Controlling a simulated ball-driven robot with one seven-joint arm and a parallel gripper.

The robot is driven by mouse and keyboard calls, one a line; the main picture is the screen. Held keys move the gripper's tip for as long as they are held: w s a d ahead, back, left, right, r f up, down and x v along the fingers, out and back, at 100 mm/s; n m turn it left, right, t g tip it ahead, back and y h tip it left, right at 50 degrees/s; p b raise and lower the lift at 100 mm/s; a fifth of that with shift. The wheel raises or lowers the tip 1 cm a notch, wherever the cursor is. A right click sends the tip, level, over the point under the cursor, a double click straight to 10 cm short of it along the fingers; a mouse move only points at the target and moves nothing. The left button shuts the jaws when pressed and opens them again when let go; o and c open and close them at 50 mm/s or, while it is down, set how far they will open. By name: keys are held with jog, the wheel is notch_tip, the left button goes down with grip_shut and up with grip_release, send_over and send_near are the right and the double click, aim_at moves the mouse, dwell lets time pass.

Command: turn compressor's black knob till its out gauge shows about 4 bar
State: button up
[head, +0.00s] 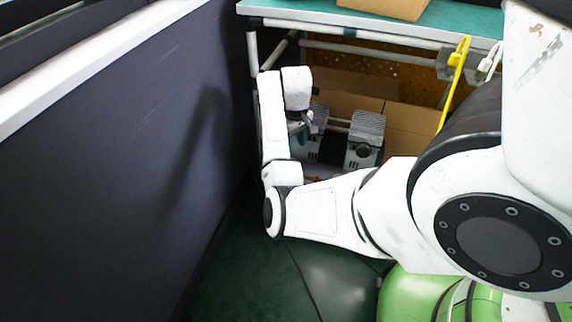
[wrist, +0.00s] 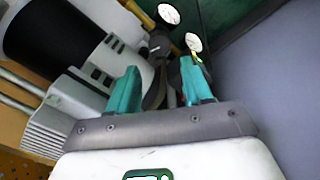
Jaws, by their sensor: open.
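The compressor (head: 364,132) stands on the low shelf under the bench, grey and white with a dark motor part. In the wrist view its ribbed housing (wrist: 72,108) fills the left side. Two small white round gauges (wrist: 169,14) and (wrist: 193,42) show at the top; their needles are too small to read. My gripper (wrist: 160,68) has its two teal fingers apart, with black fittings between and just beyond them. The black knob seems to be among these dark parts, but I cannot tell its outline or whether a finger touches it. In the head view my wrist partly hides this spot.
A dark wall panel (head: 120,160) stands close on the left of my arm. The teal bench top (head: 350,18) is above. Cardboard boxes (head: 410,125) stand behind the compressor. A yellow cable (head: 452,75) hangs at the right.

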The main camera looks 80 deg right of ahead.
notch_tip(320, 180, down, 10)
jog(key=b, duration=0.5)
jog(key=shift+r, duration=0.1)
jog(key=c, duration=0.8)
